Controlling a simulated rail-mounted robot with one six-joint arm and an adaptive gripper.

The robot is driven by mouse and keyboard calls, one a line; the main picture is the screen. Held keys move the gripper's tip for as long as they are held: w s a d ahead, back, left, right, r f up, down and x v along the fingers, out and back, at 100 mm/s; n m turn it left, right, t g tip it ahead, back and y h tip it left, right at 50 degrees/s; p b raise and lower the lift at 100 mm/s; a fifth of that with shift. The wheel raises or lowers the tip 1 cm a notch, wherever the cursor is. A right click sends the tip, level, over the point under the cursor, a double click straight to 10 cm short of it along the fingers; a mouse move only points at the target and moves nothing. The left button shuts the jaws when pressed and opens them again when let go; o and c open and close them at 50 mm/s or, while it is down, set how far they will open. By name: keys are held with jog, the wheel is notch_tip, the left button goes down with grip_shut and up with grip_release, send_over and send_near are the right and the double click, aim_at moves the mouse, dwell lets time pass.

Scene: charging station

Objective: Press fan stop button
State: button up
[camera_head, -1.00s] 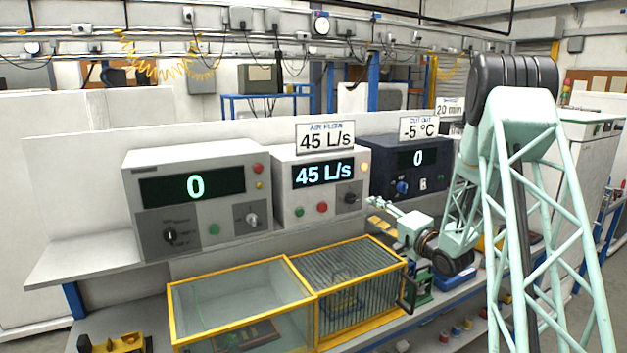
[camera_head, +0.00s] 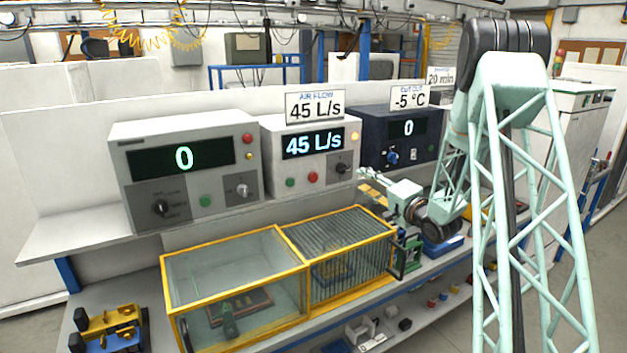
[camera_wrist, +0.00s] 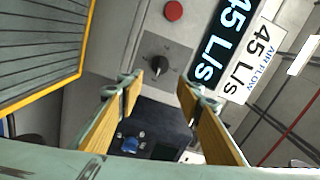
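The fan box is white, marked AIR FLOW, and its display (camera_head: 313,142) reads 45 L/s. On its front in the head view are a green button (camera_head: 290,182), a red button (camera_head: 313,177), which looks like the stop button, and a black knob (camera_head: 342,168). My gripper (camera_head: 366,181) is just right of the knob in the head view. In the wrist view my gripper (camera_wrist: 160,94) is open and empty, its two yellow-padded fingers apart. The knob (camera_wrist: 157,66) shows just beyond the fingertips, and the red button (camera_wrist: 173,11) is at the top edge. The green button is outside the wrist view.
A grey box (camera_head: 185,172) reading 0 stands left of the fan box, a dark blue box (camera_head: 401,139) to its right. A yellow-framed enclosure (camera_head: 234,283) with a barred section (camera_head: 338,257) lies in front, below the shelf (camera_head: 83,241).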

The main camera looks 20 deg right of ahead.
grip_shut()
dwell(1.3)
